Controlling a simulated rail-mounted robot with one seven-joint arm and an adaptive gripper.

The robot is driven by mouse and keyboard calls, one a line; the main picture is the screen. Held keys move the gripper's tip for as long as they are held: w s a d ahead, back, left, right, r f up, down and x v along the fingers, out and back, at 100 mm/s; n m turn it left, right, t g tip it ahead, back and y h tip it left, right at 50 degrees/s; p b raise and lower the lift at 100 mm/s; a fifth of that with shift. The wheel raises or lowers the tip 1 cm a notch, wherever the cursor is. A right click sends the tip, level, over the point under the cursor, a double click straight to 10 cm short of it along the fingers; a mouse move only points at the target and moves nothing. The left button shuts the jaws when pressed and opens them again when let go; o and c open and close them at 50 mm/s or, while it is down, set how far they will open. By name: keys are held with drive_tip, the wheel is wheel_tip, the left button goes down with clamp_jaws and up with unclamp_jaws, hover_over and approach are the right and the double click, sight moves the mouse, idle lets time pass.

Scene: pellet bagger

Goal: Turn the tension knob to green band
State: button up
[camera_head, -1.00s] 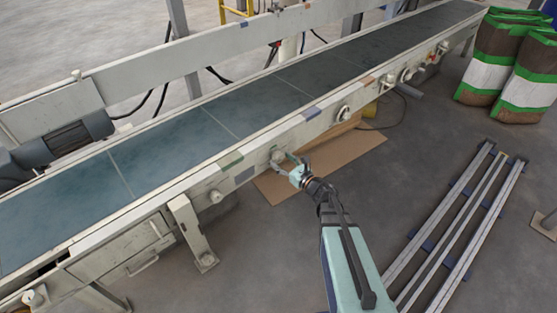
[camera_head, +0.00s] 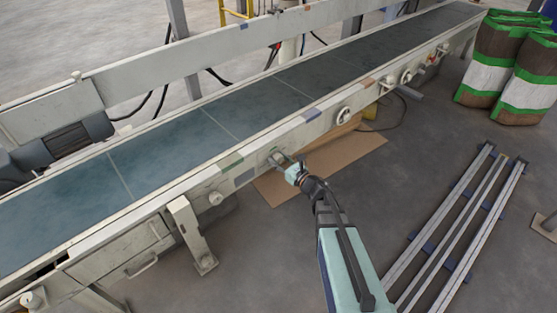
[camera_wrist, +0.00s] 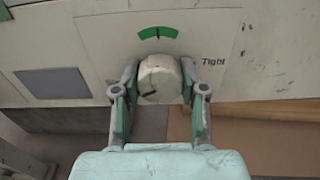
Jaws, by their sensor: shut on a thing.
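The tension knob (camera_wrist: 160,79) is a round, pale, worn knob on the front of the conveyor's side rail. A short dark mark on its face lies at the lower left. A green band (camera_wrist: 158,32) is on the panel just above the knob, and the word "Tight" is printed to the right. My gripper (camera_wrist: 159,84) has one finger on each side of the knob and is shut on it. In the head view, my gripper (camera_head: 284,163) reaches the rail from the lower right and largely hides the knob.
The long conveyor belt (camera_head: 210,125) runs behind the rail. A blue-grey patch (camera_wrist: 53,83) is on the panel left of the knob. Cardboard (camera_head: 340,160) and metal rails (camera_head: 440,240) lie on the floor.

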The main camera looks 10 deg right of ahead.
drive_tip(key=m, duration=0.5)
drive_tip(key=shift+m+p, duration=0.3)
drive_tip(key=shift+p, duration=0.05)
drive_tip(key=m+p, duration=0.2)
drive_tip(key=m, duration=0.3)
drive_tip(key=shift+r, duration=0.15)
drive_tip(key=m+p, duration=0.4)
drive_tip(key=m, duration=0.2)
drive_tip(key=shift+m, duration=0.4)
drive_tip(key=m+p, duration=0.3)
drive_tip(key=m, duration=0.2)
drive_tip(key=shift+p, duration=0.35)
drive_tip(key=shift+m, duration=0.3)
drive_tip(key=o, duration=1.2)
drive_tip(key=shift+a, duration=0.1)
drive_tip(key=shift+c, duration=0.2)
